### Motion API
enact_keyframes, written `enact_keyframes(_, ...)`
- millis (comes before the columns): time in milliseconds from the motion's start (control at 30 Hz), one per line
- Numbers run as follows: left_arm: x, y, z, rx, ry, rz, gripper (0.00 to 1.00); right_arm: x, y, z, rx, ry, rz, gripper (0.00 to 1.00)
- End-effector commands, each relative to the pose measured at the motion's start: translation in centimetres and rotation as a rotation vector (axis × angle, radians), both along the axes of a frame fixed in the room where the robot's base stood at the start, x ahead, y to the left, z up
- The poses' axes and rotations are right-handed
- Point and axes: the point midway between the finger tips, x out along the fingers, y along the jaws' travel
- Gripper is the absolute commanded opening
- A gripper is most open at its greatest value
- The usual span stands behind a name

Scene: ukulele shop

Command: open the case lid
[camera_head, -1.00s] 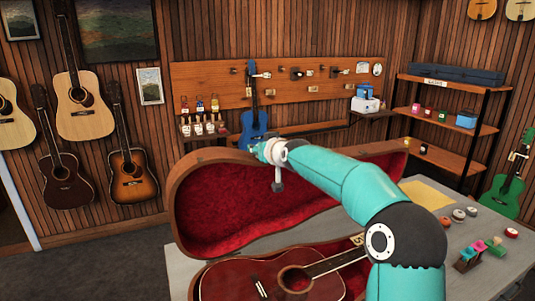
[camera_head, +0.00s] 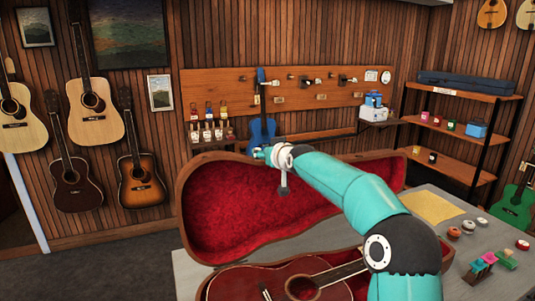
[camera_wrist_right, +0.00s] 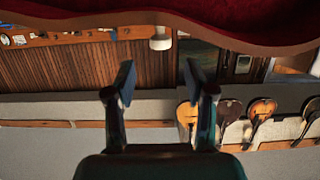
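The brown case lid (camera_head: 205,163) stands raised, tilted back, with its red plush lining (camera_head: 230,215) facing me. Below it the case base holds a dark red guitar (camera_head: 265,283), partly cut off by the frame's bottom edge. My right arm reaches across from the lower right. My right gripper (camera_head: 264,153) is at the lid's upper edge in the head view. In the right wrist view my gripper (camera_wrist_right: 159,68) has its two fingers apart with nothing between them. The lid's rim and red lining (camera_wrist_right: 245,20) cross the top of that view, beyond the fingertips. My left gripper is not in view.
The case is on a grey table (camera_head: 445,235) with a yellow cloth (camera_head: 430,207), small round tins and a small rack (camera_head: 483,262) at right. A shelf unit (camera_head: 460,130) stands behind. Guitars hang on the left wall, and a blue ukulele (camera_head: 262,133) hangs behind the lid.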

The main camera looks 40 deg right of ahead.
Motion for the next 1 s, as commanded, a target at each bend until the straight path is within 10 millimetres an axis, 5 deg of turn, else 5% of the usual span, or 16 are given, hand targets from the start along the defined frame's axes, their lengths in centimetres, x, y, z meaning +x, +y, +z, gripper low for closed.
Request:
enact_keyframes(367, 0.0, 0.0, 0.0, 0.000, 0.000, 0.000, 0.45, -1.5, 0.6, 0.3, 0.000, 0.003, 0.000, 0.54)
enact_keyframes(800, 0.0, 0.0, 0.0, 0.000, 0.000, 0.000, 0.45, -8.8, 3.5, 2.4, -0.001, 0.002, 0.001, 0.54)
enact_keyframes(1000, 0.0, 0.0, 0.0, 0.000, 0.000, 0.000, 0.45, -10.5, 4.1, 2.9, 0.001, 0.002, 0.002, 0.54)
